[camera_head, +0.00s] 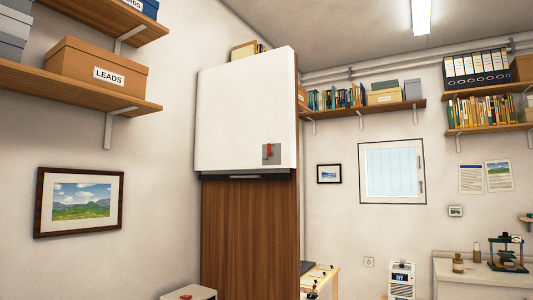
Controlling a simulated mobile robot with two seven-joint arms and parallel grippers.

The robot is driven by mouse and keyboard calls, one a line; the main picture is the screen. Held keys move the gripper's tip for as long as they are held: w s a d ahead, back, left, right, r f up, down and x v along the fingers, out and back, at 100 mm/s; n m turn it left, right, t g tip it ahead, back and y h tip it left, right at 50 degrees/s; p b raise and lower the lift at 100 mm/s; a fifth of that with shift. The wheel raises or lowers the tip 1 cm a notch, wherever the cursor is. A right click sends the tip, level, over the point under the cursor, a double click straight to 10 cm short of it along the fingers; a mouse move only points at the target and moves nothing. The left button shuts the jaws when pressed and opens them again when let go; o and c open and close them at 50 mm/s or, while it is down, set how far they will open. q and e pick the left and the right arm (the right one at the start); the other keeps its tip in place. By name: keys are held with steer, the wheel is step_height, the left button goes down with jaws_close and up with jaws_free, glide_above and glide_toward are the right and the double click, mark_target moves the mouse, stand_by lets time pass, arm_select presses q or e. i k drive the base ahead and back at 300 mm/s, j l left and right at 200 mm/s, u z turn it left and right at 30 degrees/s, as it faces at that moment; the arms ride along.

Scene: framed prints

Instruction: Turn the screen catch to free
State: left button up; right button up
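A large white panel (240,112), likely the screen, covers the upper part of a tall wooden cabinet or partition in the middle of the view. Near its lower right corner is a small grey plate (275,158) with a red lever (269,151), which looks like the catch. The lever appears roughly upright; its marking is too small to read. A dark strip (247,177) runs along the panel's lower edge. Neither of my grippers is in view.
The wooden face (247,238) below the panel is bare. Left are shelves with a LEADS box (110,76) and a framed landscape print (79,202). A pale low unit (190,292) stands at the bottom. Right are a window (391,171), a bench (470,276) and shelves.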

mark_target(269, 154)
steer(key=i+l, duration=0.3)
steer(key=i, duration=0.2)
steer(key=i+l+u, duration=0.1)
steer(key=i+l, duration=0.15)
steer(key=i, duration=0.25)
